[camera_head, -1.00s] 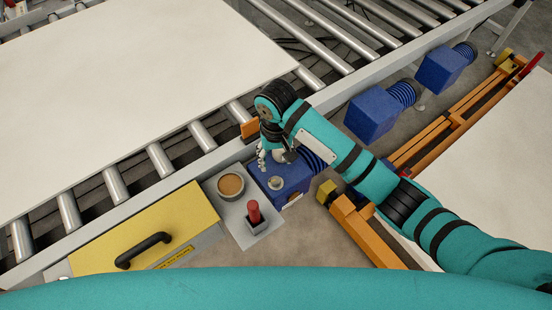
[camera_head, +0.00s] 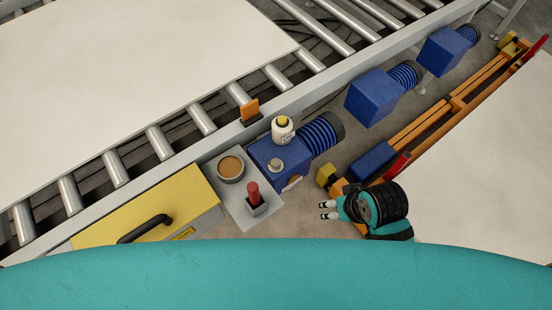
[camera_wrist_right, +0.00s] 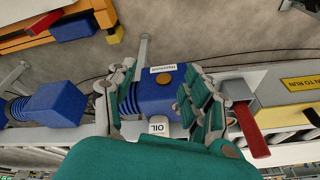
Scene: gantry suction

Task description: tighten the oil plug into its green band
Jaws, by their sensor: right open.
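The blue gearbox (camera_head: 266,152) stands beside the roller conveyor, with a ribbed blue motor on its right. A small grey round plug (camera_head: 275,163) sits on its top; I cannot tell its turn position, and no green band can be made out. My left gripper is out of view.
A grey panel holds a brown-filled round cup (camera_head: 231,167) and a red lever (camera_head: 254,193) left of the gearbox. A yellow box (camera_head: 150,212) with a black handle lies further left. An orange rail (camera_head: 430,128) runs at right. Bare floor shows between gearbox and rail.

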